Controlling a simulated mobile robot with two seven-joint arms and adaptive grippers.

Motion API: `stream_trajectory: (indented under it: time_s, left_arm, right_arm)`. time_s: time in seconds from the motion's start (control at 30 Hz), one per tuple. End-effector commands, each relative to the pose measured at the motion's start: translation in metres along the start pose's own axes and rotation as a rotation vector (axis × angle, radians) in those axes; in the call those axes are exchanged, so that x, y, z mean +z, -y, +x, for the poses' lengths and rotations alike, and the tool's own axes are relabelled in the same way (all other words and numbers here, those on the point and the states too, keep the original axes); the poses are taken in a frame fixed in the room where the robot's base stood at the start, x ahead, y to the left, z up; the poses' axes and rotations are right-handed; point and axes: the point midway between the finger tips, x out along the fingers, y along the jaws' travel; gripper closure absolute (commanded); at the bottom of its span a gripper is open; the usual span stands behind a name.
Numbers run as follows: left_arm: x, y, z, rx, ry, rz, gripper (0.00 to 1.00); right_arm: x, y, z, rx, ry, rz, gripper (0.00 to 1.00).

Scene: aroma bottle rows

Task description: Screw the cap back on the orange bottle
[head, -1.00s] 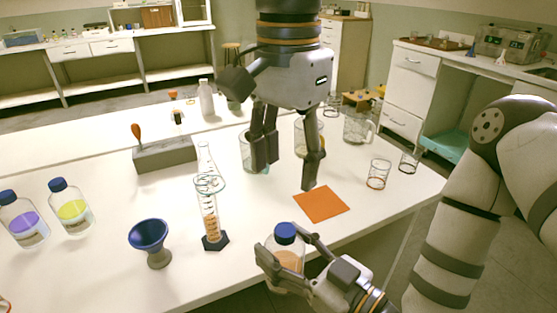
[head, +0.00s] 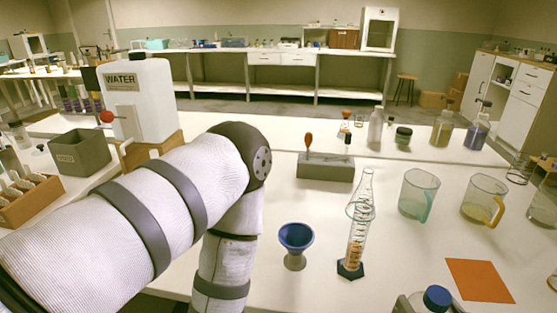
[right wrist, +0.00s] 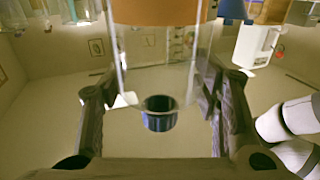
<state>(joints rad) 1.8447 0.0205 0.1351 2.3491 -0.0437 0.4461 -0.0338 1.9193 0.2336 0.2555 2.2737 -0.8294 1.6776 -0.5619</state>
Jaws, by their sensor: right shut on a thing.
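The orange bottle (right wrist: 160,35) is clear with orange liquid, and fills the upper middle of the right wrist view. Its blue cap (head: 437,297) shows at the bottom right of the head view, on top of the bottle. The cap (right wrist: 160,118) also shows at the bottle's neck end in the right wrist view. I cannot tell whether it is screwed tight. My right gripper (right wrist: 163,80) is shut on the bottle, a finger on each side. In the head view only a small part of it shows at the lower edge. My left gripper is out of view.
My left arm covers the table's left part. A blue funnel (head: 295,240), a measuring cylinder (head: 356,240), a grey block (head: 325,172), beakers (head: 418,195) and an orange mat (head: 480,280) stand or lie on the table. A water container (head: 140,95) is at the back left.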

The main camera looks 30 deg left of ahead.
Motion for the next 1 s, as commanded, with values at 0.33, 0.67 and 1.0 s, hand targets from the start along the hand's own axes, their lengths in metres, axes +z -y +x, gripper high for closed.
stream_trajectory:
  time_s: [0.33,0.67,1.0]
  left_arm:
    - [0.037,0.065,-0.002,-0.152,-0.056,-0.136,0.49]
    - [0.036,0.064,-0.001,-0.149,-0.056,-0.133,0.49]
    - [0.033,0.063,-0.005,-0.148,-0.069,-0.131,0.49]
  right_arm:
    - [-0.002,0.0,0.0,0.0,-0.004,-0.001,1.0]
    - [-0.002,0.0,0.001,0.001,-0.005,-0.001,1.0]
    - [-0.067,-0.073,0.03,0.4,-0.007,-0.019,1.0]
